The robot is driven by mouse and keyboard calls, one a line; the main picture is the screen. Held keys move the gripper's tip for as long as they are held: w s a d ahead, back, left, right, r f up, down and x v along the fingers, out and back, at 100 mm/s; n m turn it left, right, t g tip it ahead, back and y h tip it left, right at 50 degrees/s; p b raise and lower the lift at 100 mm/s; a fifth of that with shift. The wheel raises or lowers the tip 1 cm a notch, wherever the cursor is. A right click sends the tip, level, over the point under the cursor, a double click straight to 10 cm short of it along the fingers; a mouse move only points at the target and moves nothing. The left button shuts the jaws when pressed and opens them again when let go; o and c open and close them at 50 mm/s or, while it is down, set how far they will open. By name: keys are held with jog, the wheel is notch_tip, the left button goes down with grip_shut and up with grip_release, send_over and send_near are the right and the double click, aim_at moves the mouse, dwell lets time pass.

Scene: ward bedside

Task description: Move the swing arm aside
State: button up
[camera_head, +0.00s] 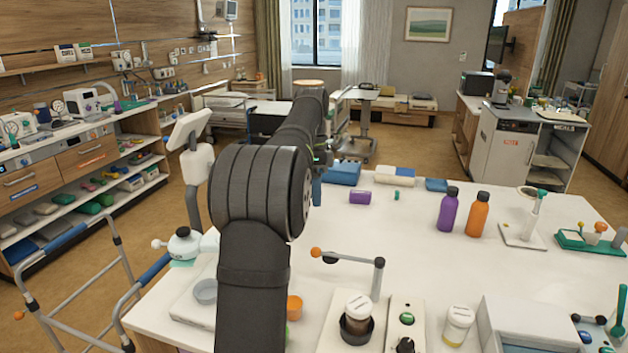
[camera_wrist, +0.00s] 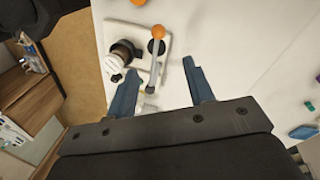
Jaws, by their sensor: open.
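The swing arm (camera_head: 352,259) is a thin grey bar on an upright grey post, with an orange ball at its left end in the head view. It stands on the white table beside a brown, white-capped jar (camera_head: 357,312) in a dark round holder. In the wrist view the swing arm (camera_wrist: 155,62) shows between my two fingers, its orange ball beyond the tips. My gripper (camera_wrist: 162,68) is open with nothing clamped.
A box with a green button and dark knob (camera_head: 405,325) and another capped jar (camera_head: 458,325) stand to the right. Purple (camera_head: 448,210) and orange (camera_head: 478,215) bottles stand farther back. The table middle (camera_head: 420,250) is mostly clear. A walker frame (camera_head: 75,290) stands at the left.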

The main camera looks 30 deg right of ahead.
aim_at(315, 251)
jog(key=shift+w+d+r, duration=0.1)
jog(key=shift+w+r, duration=0.05)
jog(key=shift+r, duration=0.6)
jog(key=shift+w+r, duration=0.1)
jog(key=shift+r, duration=0.65)
jog(key=shift+f, duration=0.1)
jog(key=s+f, duration=0.1)
jog(key=f, duration=0.4)
jog(key=s+f, duration=0.1)
jog(key=f, duration=0.5)
jog(key=s+a+f, duration=0.1)
jog(key=f, duration=0.5)
jog(key=shift+s+a, duration=0.1)
jog(key=w+d+r, duration=0.1)
jog(key=w+r, duration=0.2)
jog(key=r, duration=1.4)
jog(key=s+f, duration=0.1)
jog(key=f, duration=0.4)
jog(key=s+f, duration=0.1)
jog(key=f, duration=0.5)
jog(key=s+a+f, duration=0.1)
jog(key=f, duration=0.5)
jog(key=shift+s+a+n, duration=0.45)
jog(key=shift+s+n, duration=0.05)
